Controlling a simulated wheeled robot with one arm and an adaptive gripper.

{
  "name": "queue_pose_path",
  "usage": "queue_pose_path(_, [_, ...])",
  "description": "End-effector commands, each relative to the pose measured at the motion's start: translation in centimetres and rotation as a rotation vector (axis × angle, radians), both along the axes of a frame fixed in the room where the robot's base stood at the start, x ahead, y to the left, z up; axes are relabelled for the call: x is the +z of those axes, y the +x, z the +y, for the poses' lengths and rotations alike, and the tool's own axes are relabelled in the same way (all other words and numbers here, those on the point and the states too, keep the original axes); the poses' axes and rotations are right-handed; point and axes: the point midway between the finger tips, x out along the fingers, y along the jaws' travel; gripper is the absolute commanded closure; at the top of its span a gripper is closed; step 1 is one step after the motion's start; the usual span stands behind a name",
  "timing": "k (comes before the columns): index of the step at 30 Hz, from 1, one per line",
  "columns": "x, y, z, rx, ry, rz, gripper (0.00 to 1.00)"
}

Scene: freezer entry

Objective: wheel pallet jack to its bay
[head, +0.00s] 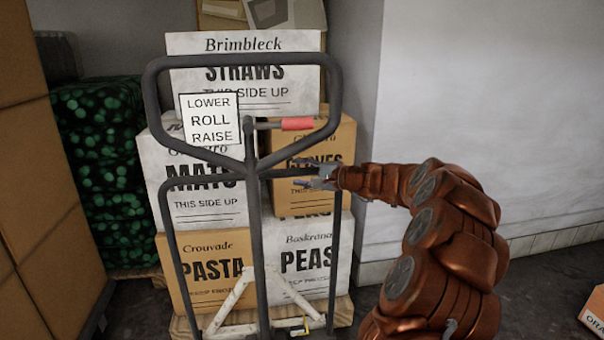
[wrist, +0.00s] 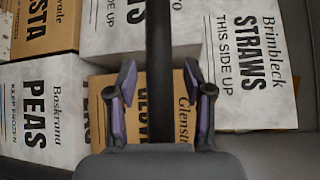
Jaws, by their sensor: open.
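The pallet jack's dark handle (head: 334,90) stands upright in the middle of the head view, with a looped top and a low crossbar. A sign reading LOWER, ROLL, RAISE (head: 210,121) and a red-tipped lever (head: 297,124) are on the handle. White struts (head: 233,302) show at its base. My gripper (head: 304,174) is open at the right part of the crossbar. In the wrist view the dark bar (wrist: 159,50) runs between the two spread fingers, with gaps on both sides. The jack's forks are hidden, and no marked bay is identifiable.
Stacked cartons, including PEAS (head: 308,262) and STRAWS (head: 240,75), stand on a wooden pallet (head: 342,312) behind the handle. Brown boxes (head: 45,250) rise at the left, before a green-wrapped stack (head: 105,170). A pale wall (head: 480,90) is at right. Another box (head: 595,310) lies lower right.

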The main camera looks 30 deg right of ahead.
Motion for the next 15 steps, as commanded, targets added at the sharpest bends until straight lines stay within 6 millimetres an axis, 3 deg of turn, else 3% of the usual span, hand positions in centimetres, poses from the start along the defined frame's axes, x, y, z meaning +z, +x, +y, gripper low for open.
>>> queue_pose_path(4, [0.02, -0.05, -0.04, 0.000, 0.000, 0.000, 0.49])
queue_pose_path(15, [0.00, -0.07, -0.06, 0.000, 0.000, 0.000, 0.88])
